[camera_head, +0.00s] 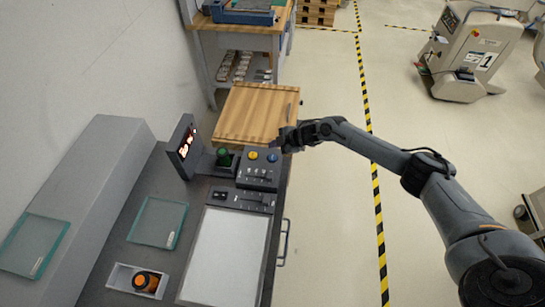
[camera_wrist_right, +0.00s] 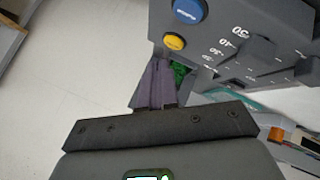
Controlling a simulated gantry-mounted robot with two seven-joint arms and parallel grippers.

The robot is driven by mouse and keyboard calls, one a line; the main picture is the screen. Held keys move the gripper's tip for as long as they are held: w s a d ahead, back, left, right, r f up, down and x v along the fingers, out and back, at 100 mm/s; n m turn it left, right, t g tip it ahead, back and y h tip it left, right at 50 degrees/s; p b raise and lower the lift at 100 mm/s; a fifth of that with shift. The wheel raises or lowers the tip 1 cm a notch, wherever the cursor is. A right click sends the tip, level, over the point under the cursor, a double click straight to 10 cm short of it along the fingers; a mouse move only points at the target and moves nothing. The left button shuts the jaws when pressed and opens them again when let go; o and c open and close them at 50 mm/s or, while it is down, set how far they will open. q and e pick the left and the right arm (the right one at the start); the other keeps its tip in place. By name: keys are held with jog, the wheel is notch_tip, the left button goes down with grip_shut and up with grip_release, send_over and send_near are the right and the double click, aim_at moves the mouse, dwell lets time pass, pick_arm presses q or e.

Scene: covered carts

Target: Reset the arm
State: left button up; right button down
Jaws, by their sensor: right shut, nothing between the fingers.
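My right arm comes in from the right in the head view. Its gripper (camera_head: 277,145) is by the far right corner of a dark control box (camera_head: 256,178) with a yellow button (camera_head: 253,155), a blue button (camera_head: 272,158) and sliders. In the right wrist view the fingers (camera_wrist_right: 160,72) are shut and empty, close to the yellow button (camera_wrist_right: 174,41) and the blue button (camera_wrist_right: 189,9). Part of a green thing (camera_wrist_right: 180,72) shows behind the fingertips. I cannot tell whether they touch the box. My left gripper is not in view.
A lit display (camera_head: 184,143) and a green knob (camera_head: 223,157) stand left of the control box. Glass plates (camera_head: 158,222) and a white tray (camera_head: 119,276) with an orange-black knob (camera_head: 146,282) are nearer. A wooden top (camera_head: 257,113) lies beyond; open floor is right.

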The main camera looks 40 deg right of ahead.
dwell(0.3)
jog(key=s+a+f, duration=0.1)
jog(key=s+a, duration=0.2)
jog(key=a, duration=0.4)
jog(key=s+a+f+m, duration=0.1)
jog(key=s+a, duration=0.3)
jog(key=a, duration=0.4)
jog(key=s+a+f+m, duration=0.1)
jog(key=s+a+f, duration=0.1)
jog(key=s+a, duration=0.2)
jog(key=shift+a, duration=1.9)
jog(key=s+d+r+m+g+h, duration=0.1)
jog(key=s+r+m+g, duration=0.15)
jog(key=s, duration=0.65)
jog(key=s+d+r+m+g+h, duration=0.1)
jog(key=s+d+r+m, duration=0.2)
jog(key=s, duration=0.5)
jog(key=s+r+m+g+h, duration=0.1)
jog(key=s+r+m+h, duration=0.15)
jog(key=s+m, duration=0.45)
notch_tip(320, 180, up, 20)
jog(key=s+n+p, duration=0.1)
jog(key=n+p, duration=0.1)
jog(key=p, duration=1.8)
jog(key=shift+s+a+r+n+y, duration=0.15)
jog(key=shift+s+r+n+y, duration=0.1)
jog(key=shift+s+n+y, duration=0.15)
jog(key=shift+w, duration=0.1)
